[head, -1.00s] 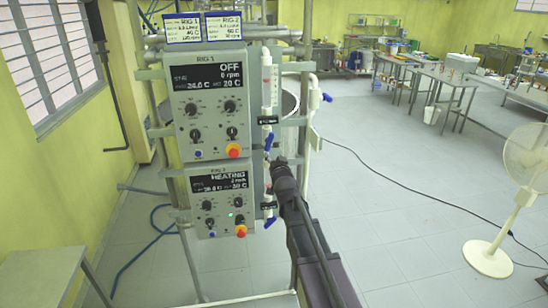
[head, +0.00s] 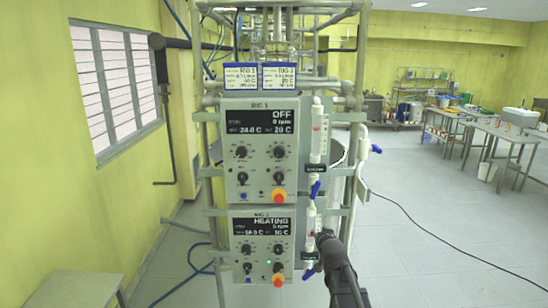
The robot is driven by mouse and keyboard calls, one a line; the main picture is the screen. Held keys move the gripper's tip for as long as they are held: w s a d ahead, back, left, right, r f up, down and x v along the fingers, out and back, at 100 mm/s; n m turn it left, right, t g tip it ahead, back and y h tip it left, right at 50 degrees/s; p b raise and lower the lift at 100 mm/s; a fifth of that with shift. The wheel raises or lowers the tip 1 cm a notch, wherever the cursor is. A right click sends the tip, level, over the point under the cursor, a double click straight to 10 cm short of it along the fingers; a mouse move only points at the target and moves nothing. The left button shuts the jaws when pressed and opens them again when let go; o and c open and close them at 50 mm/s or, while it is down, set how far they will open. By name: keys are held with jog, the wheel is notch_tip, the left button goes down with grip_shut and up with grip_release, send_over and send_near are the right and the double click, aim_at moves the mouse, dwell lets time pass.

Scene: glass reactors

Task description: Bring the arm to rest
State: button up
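My arm (head: 340,271) reaches up from the bottom of the head view, to the right of the lower control box. My gripper (head: 323,240) is at its far end, close to the lower white valve column (head: 310,232). The fingers are small and dark, and I cannot tell whether they are open or touching anything. The upper control box, RIG 1 (head: 259,150), reads OFF and 0 rpm. The lower box, RIG 2 (head: 262,246), reads HEATING, with a green light lit.
The metal rig frame (head: 207,180) carries both boxes, with blue-handled valves (head: 315,190) on their right. A black cable (head: 430,225) crosses the open floor on the right. Tables (head: 480,135) with equipment stand at the back right. A small table (head: 75,290) is at the lower left.

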jog(key=s+f+n+g+b, duration=0.1)
jog(key=s+f+g, duration=0.5)
jog(key=s, duration=0.8)
jog(key=s+f+n+g+b, duration=0.1)
jog(key=s+f+g+b, duration=0.2)
jog(key=s+f+g, duration=0.4)
jog(key=s+f, duration=0.3)
jog(key=s, duration=0.4)
jog(key=shift+s+n+g, duration=0.25)
jog(key=shift+n+g, duration=0.05)
jog(key=shift+f, duration=0.1)
jog(key=shift+c, duration=0.6)
